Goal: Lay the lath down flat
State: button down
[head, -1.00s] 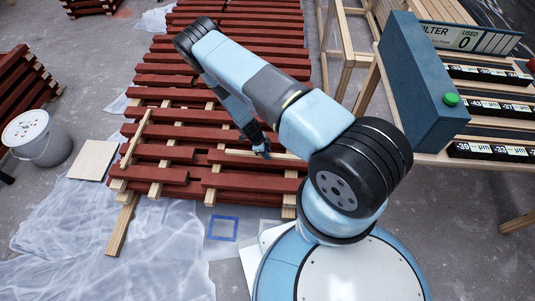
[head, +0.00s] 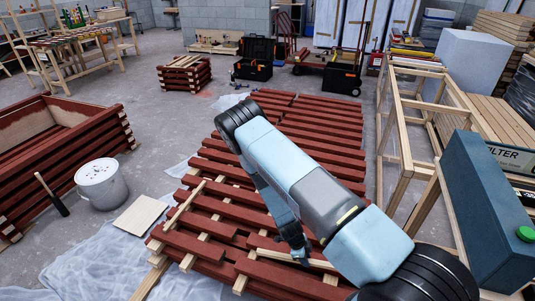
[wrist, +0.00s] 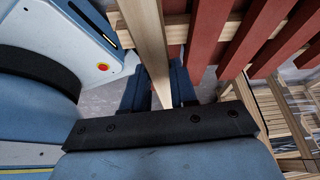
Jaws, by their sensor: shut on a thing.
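The lath is a long pale wooden strip. In the head view the lath (head: 272,254) shows as a pale piece beside my gripper (head: 301,256), low over the near right part of the rack of red painted battens (head: 228,192). In the wrist view the lath (wrist: 144,32) runs from the top edge down between the two dark blue fingers of my gripper (wrist: 158,90), which is shut on it. Red battens show just beyond it. The lath's lower end is hidden behind the dark wrist bar. I cannot tell whether the lath touches the battens.
A white paint bucket (head: 101,184) and a square pale board (head: 136,214) are on the left. Plastic sheeting (head: 85,262) covers the floor there. A wooden frame (head: 404,150) and a dark blue box with a green button (head: 487,215) stand on the right.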

jog(key=w+d+r+n+t+y, duration=0.1)
jog(key=w+r+n, duration=0.4)
jog(key=r, duration=0.5)
jog(key=w+d+r+n+t+y, duration=0.2)
jog(key=w+r+n, duration=0.4)
jog(key=r+n, duration=0.3)
jog(key=w+d+r+n+t+y, duration=0.1)
jog(key=w+r+n, duration=0.4)
jog(key=r, duration=0.5)
jog(key=shift+w+d+r+n+t, duration=0.35)
jog(key=shift+d+n+t, duration=0.4)
jog(key=shift+n, duration=0.25)
jog(key=shift+a, duration=0.1)
jog(key=shift+s, duration=0.1)
